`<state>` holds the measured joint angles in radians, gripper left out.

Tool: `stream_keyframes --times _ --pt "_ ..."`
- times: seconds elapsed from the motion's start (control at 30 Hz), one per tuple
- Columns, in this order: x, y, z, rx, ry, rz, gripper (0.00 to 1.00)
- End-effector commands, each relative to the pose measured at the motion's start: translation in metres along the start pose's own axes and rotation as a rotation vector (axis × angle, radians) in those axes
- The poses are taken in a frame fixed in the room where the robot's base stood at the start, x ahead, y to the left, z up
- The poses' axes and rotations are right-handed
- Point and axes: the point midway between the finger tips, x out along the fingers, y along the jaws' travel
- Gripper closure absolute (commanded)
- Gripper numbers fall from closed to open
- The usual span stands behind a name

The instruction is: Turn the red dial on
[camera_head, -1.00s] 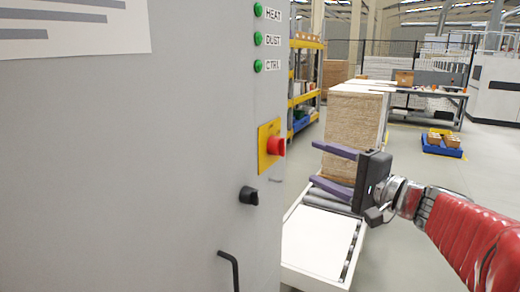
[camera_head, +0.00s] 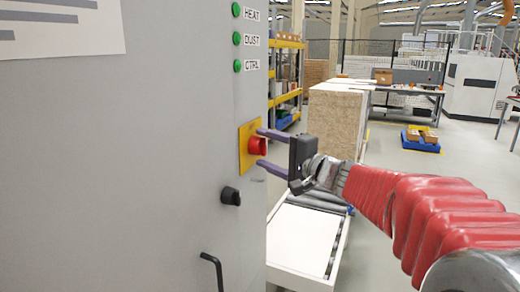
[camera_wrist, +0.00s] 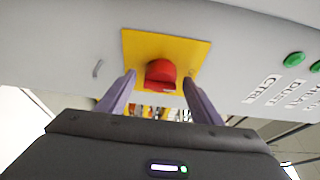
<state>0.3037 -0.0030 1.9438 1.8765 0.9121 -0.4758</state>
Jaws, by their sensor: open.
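The red dial (camera_head: 257,146) sits on a yellow plate (camera_head: 243,152) on the grey cabinet face in the head view. In the wrist view the red dial (camera_wrist: 161,74) shows between my fingertips, in front of the yellow plate (camera_wrist: 198,52). My gripper (camera_head: 262,149) is open, with one purple finger above the dial and one below it in the head view. The fingertips reach the dial's sides near the plate; I cannot tell whether they touch it. My gripper (camera_wrist: 160,83) shows a gap on both sides of the dial in the wrist view.
Green lamps (camera_head: 237,38) are above the dial, and a black knob (camera_head: 231,196) and black handle (camera_head: 213,268) are below it. A roller table with a white panel (camera_head: 303,240) stands to the right. A stack of boards (camera_head: 335,122) is behind my gripper.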

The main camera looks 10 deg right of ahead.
Motion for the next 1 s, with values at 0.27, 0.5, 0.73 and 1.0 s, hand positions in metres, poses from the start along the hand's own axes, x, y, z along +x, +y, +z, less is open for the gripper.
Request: stream_keyframes --times 0.27,0.5,0.73,1.0 --pt "0.0127 0.0 0.0003 0.0 0.0 0.0 0.4" --pt "0.0124 0.0002 0.0002 0.0 0.0 0.0 0.44" --pt "0.0122 0.0003 0.0001 0.0 0.0 0.0 0.61" --pt "0.0121 0.0011 0.0 0.001 0.0 0.002 0.8"
